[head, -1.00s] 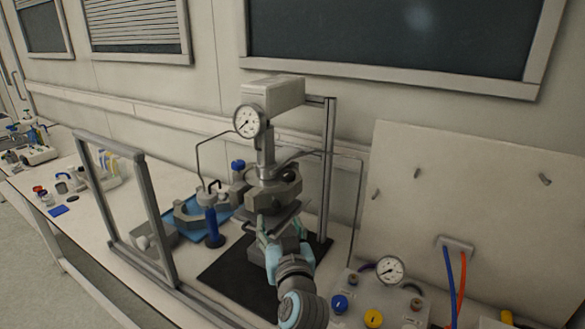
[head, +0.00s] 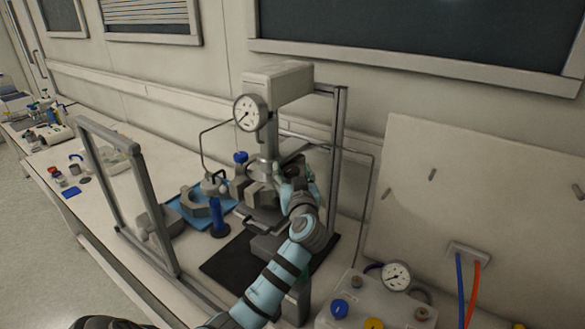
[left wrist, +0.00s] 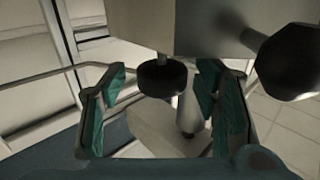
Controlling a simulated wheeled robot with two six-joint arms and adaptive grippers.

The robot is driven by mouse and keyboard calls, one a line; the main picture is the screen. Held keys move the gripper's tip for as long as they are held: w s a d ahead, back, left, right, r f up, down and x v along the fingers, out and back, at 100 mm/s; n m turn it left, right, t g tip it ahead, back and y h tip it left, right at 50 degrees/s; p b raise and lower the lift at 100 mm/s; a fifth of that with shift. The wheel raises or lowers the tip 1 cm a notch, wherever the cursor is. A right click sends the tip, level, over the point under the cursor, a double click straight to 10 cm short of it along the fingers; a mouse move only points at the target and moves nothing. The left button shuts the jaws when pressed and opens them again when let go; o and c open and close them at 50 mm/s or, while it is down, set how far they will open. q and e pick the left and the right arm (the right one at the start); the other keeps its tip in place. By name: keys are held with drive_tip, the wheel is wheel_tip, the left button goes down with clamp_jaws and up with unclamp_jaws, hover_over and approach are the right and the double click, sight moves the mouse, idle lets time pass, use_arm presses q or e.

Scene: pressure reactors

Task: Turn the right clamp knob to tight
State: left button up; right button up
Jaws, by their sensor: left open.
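The reactor (head: 262,150) stands on its frame in the middle of the head view, with a grey clamp around its body. My left gripper (head: 292,176) is at the clamp's right side and hides part of it. In the left wrist view a round black knob (left wrist: 162,80) on a thin stem hangs below a grey block (left wrist: 190,28). It appears between my two open, teal-padded fingers, with gaps on both sides. A larger dark knob (left wrist: 288,62) sticks out at the right, outside the fingers. I cannot tell the knob's setting. My right gripper is not visible.
A metal post (head: 337,160) and thin pipes stand close to the right of my gripper. A blue-handled tool (head: 218,222) and a blue tray (head: 180,208) lie to the left. A control box with a gauge (head: 396,276) sits at lower right.

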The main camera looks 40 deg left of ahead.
use_arm(q)
drive_tip(key=shift+w+a+r, duration=0.1)
drive_tip(key=shift+w+a, duration=0.25)
drive_tip(key=shift+a, duration=0.05)
drive_tip(key=shift+s+r, duration=0.1)
drive_tip(key=shift+s, duration=0.1)
drive_tip(key=shift+c, duration=0.6)
drive_tip(key=shift+w, duration=0.1)
drive_tip(key=c, duration=1.1)
drive_tip(key=shift+o, duration=0.2)
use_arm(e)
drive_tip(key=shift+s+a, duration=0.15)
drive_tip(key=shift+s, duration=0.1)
